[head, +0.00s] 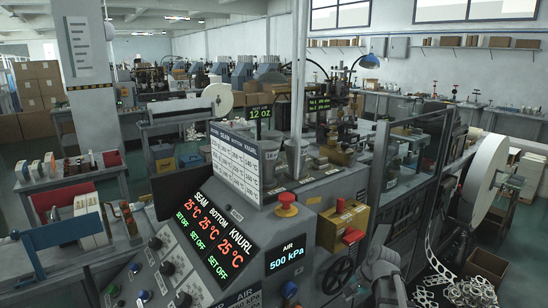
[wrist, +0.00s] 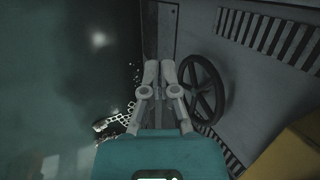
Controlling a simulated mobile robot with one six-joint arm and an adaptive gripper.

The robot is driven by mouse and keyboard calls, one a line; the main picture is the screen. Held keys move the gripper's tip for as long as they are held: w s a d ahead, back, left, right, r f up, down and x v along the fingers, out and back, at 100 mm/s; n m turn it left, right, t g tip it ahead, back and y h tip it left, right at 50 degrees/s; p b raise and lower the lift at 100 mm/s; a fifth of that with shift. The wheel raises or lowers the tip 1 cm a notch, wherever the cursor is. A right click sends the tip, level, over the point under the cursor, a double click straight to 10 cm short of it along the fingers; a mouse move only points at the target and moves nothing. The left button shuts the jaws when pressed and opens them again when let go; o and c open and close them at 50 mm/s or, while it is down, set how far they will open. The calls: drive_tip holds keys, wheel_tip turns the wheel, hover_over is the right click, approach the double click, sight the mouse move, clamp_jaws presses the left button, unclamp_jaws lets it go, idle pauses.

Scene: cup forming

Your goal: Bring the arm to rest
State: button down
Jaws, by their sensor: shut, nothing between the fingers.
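My gripper (wrist: 160,75) shows in the wrist view with its two fingers together and nothing between them. It hangs beside the grey machine's side panel (wrist: 235,75), near a black handwheel (wrist: 203,86) just to its right. I cannot tell whether the gripper touches the panel. In the head view part of my arm (head: 384,275) shows at the bottom, right of the handwheel (head: 338,276). The fingertips are not clear there.
The control panel (head: 212,240) reads 25 °C three times, SET OFF, and AIR 500 kPa. A red emergency button (head: 287,205) and a yellow box (head: 342,224) sit on the machine. A paper reel (head: 488,178) stands right. Punched scrap strip (head: 440,262) lies on the floor.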

drive_tip(key=s+a+r+n+g+h+p, duration=0.1)
drive_tip(key=s+a+n+h, duration=0.3)
drive_tip(key=s+n, duration=0.5)
drive_tip(key=s+a+g+p, duration=0.1)
drive_tip(key=s+a, duration=0.1)
drive_tip(key=s, duration=0.1)
drive_tip(key=shift+a+r+p, duration=0.2)
drive_tip(key=shift+r+p, duration=0.05)
drive_tip(key=shift+p, duration=0.05)
idle(0.5)
